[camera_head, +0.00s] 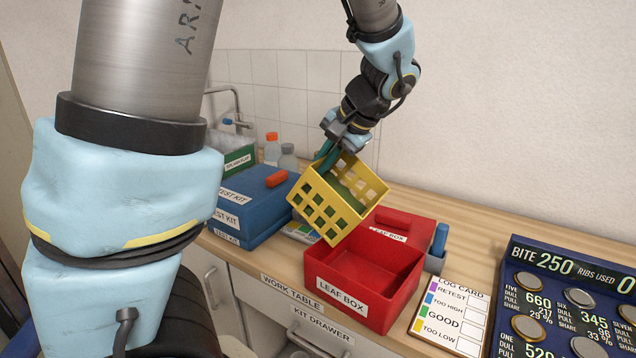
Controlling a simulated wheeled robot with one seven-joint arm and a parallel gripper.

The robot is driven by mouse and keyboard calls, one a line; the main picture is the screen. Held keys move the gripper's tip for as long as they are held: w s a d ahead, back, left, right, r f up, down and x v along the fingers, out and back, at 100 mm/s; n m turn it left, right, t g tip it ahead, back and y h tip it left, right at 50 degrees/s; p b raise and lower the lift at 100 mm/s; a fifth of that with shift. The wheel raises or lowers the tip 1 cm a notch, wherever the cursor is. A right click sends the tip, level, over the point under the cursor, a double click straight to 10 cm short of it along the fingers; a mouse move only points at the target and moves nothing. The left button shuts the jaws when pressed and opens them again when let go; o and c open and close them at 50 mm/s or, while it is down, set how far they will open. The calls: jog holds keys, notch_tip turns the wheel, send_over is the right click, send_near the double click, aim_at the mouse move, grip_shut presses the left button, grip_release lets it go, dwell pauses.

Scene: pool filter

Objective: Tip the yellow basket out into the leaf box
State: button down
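The yellow basket (326,212) is a square-holed plastic basket, held tilted above the work table. Something green (347,184) shows inside it. My gripper (328,158) is at the basket's upper rim and appears shut on it; the fingertips are partly hidden by the basket. The red leaf box (364,300), labelled LEAF BOX, stands on the table below and to the right of the basket. Its front part is open and the visible floor looks empty. The basket's lower edge hangs over the box's left side, apart from it.
Blue test kit boxes (232,218) stand left of the leaf box. A log card (452,318) and a blue scoreboard panel (570,300) lie to the right. A blue marker (440,238) stands in a holder beside the box. Bottles (288,158) and a tap are behind.

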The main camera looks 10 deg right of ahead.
jog(key=t+y+b, duration=0.1)
jog(key=s+d+t+y+b, duration=0.1)
jog(key=t, duration=0.1)
jog(key=shift+s+d+r+y, duration=0.15)
jog(key=shift+d+r+y, duration=0.1)
jog(key=shift+r+y, duration=0.15)
jog(key=s+d+t+y+b, duration=0.1)
jog(key=s+d+t+y, duration=0.1)
jog(key=y, duration=0.1)
jog(key=s+d+t+y+b, duration=0.1)
jog(key=s+d+t+y, duration=0.1)
jog(key=t+y, duration=0.1)
jog(key=s+d+t+y+b, duration=0.1)
jog(key=s+d+t+y, duration=0.1)
jog(key=d, duration=0.1)
jog(key=shift+s+d+f+t+y, duration=0.1)
jog(key=shift+s+f+t+y, duration=0.3)
jog(key=shift+s+d+t+y, duration=0.7)
jog(key=shift+s+d, duration=0.05)
dwell(0.8)
